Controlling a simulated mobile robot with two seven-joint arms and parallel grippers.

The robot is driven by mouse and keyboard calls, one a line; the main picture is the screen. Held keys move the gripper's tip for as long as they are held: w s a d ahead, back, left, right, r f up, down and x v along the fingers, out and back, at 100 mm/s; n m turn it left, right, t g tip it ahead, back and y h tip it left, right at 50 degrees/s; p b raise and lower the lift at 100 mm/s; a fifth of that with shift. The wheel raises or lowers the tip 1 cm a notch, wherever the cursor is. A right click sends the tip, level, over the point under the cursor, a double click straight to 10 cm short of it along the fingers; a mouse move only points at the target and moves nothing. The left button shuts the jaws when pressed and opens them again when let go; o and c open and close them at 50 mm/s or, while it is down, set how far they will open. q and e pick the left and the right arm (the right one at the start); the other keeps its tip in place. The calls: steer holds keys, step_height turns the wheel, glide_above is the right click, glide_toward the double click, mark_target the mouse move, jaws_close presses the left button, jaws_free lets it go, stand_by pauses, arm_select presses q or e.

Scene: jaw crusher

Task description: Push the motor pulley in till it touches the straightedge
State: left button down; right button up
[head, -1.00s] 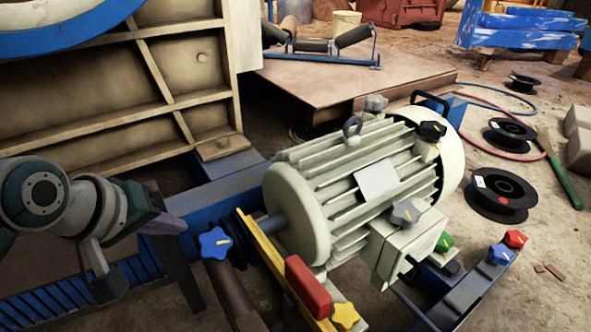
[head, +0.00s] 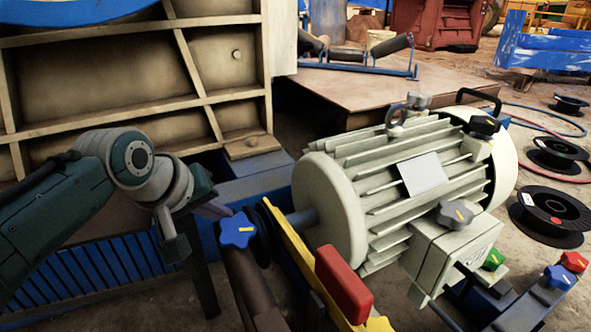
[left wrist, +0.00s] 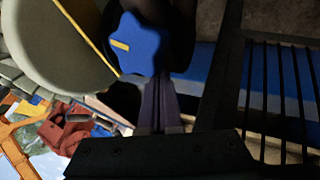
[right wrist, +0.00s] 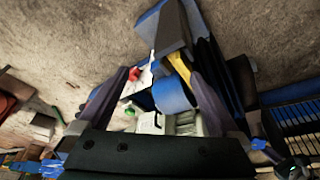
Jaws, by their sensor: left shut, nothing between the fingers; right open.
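The ribbed grey motor (head: 400,190) stands at the right in the head view. The motor pulley (head: 263,235) looks like a dark disc at its shaft end, mostly hidden by a blue star knob (head: 237,230). The yellow straightedge (head: 297,248), with a red block (head: 343,285) on it, runs beside the pulley; I cannot tell whether they touch. My left gripper (head: 222,207) is shut and empty, its tips close behind the blue knob. In the left wrist view its fingers (left wrist: 158,100) point toward the same knob (left wrist: 140,43). My right gripper (right wrist: 165,85) is open and empty.
The ribbed tan crusher wall (head: 130,85) stands behind my left arm. A blue frame (head: 250,175) and a brown bar (head: 250,285) lie close around the gripper. Black spools (head: 553,212) lie on the floor at right.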

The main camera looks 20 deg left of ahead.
arm_select(q)
steer(key=shift+w+d+r+p, duration=0.1)
steer(key=shift+w+d+p, duration=0.2)
steer(key=shift+p, duration=0.15)
arm_select(e)
steer(key=shift+r, duration=0.45)
arm_select(q)
steer(key=shift+w+d, duration=0.1)
arm_select(e)
steer(key=shift+s+a+r, duration=0.1)
